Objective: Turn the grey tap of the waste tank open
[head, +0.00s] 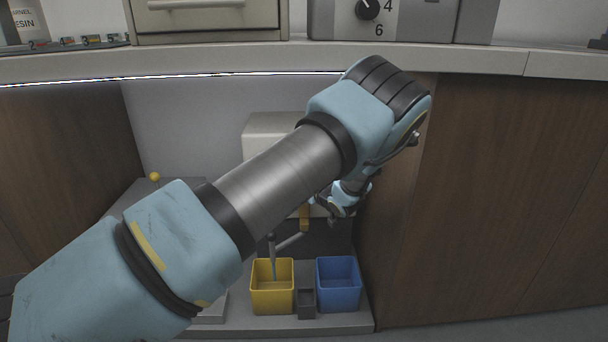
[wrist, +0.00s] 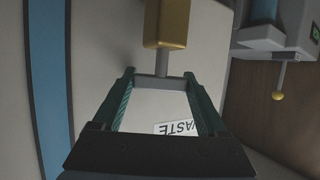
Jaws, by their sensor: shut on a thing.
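The waste tank (head: 270,125) is a pale box under the counter, partly hidden behind my arm. In the wrist view its white face carries a WASTE label (wrist: 178,129). A brass-coloured valve body (wrist: 167,25) shows there, and its lower part shows in the head view (head: 305,218). The grey tap handle (wrist: 160,84) is a short bar across the fingertips, joined to the valve by a grey stem. My gripper (wrist: 158,80) is shut on this bar, one green finger at each end. In the head view my gripper (head: 335,205) is small and partly hidden.
A wooden cabinet panel (head: 490,200) closes the right side; the counter (head: 250,60) is above.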

